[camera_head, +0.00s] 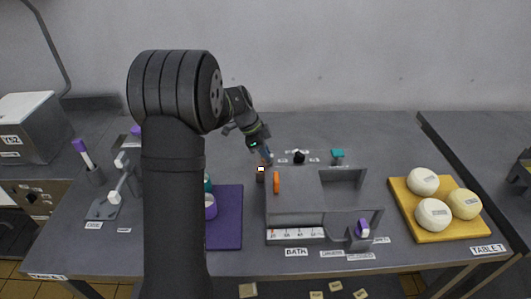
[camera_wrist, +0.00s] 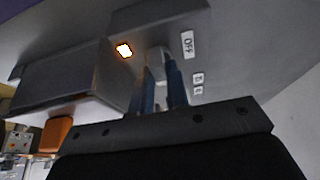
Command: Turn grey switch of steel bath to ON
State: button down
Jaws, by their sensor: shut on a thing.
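The steel bath (camera_head: 290,218) stands on the table at centre right, with a BATH label in front. My gripper (camera_head: 267,161) reaches down at its back left corner. In the wrist view my gripper's two blue fingers (camera_wrist: 160,80) are closed around a small grey switch (camera_wrist: 156,58), which the fingers partly cover. An OFF label (camera_wrist: 188,44) is beside the switch. A small lamp (camera_wrist: 124,50) glows orange-white near it and also shows in the head view (camera_head: 261,169). The switch's exact angle cannot be told.
An orange handle (camera_head: 276,183) stands close to my gripper on the bath's left side. A black knob (camera_head: 299,157) and a teal piece (camera_head: 338,154) are behind the bath. A yellow board (camera_head: 437,231) with white balls is at right, a purple mat (camera_head: 229,228) at left.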

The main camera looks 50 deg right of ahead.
jog(key=c, duration=1.4)
grip_release()
jog(key=shift+r, duration=0.1)
jog(key=v, duration=1.7)
jog(key=shift+s, duration=0.1)
jog(key=x, duration=1.7)
